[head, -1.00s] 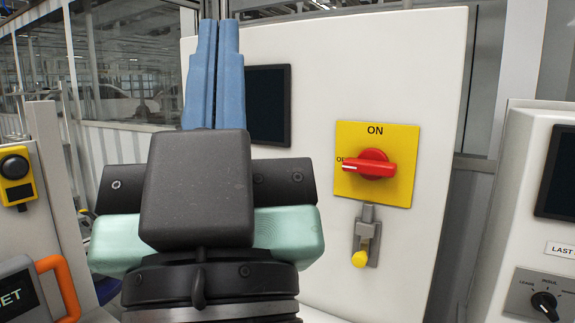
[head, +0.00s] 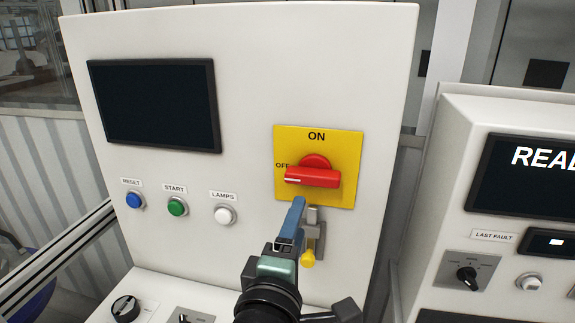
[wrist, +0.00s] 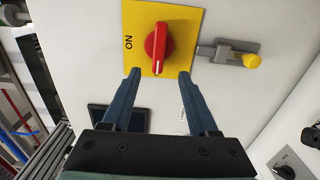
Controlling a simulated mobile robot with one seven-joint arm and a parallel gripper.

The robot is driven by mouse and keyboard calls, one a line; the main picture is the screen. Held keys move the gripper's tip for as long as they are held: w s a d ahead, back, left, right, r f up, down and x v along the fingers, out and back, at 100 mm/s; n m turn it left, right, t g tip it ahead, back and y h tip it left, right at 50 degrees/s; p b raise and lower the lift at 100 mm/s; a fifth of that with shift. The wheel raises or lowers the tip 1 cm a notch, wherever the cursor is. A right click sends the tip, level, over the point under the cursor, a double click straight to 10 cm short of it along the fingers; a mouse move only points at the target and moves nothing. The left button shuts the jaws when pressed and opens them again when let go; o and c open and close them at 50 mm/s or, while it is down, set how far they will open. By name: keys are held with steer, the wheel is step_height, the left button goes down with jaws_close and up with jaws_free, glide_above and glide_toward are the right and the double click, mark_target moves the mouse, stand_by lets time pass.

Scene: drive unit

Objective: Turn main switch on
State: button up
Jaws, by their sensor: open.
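The main switch is a red rotary handle (head: 312,176) on a yellow plate (head: 345,150) marked ON at the top and OFF at the left. The handle lies horizontal, its white-marked end toward OFF. In the wrist view the handle (wrist: 157,42) and plate (wrist: 186,22) appear turned sideways, with ON at the left. My gripper (head: 297,205) has blue fingers and is in front of the plate's lower edge. In the wrist view my gripper (wrist: 160,74) is open and empty, its fingertips spread to either side of the handle's marked end. Contact cannot be told.
A grey hasp with a yellow knob (head: 308,257) hangs just below the plate, close to my fingers. Blue, green and white buttons (head: 177,206) and a dark screen (head: 155,105) are at the left. Another console (head: 470,240) stands at the right.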

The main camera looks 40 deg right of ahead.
mark_target(311, 183)
steer(key=p+x, duration=0.3)
steer(key=x, duration=0.7)
steer(key=shift+w+d+r+p, duration=0.15)
steer(key=shift+w+d+p, duration=0.05)
steer(key=shift+d+p, duration=0.15)
steer(key=shift+w+d, duration=0.5)
jaws_close()
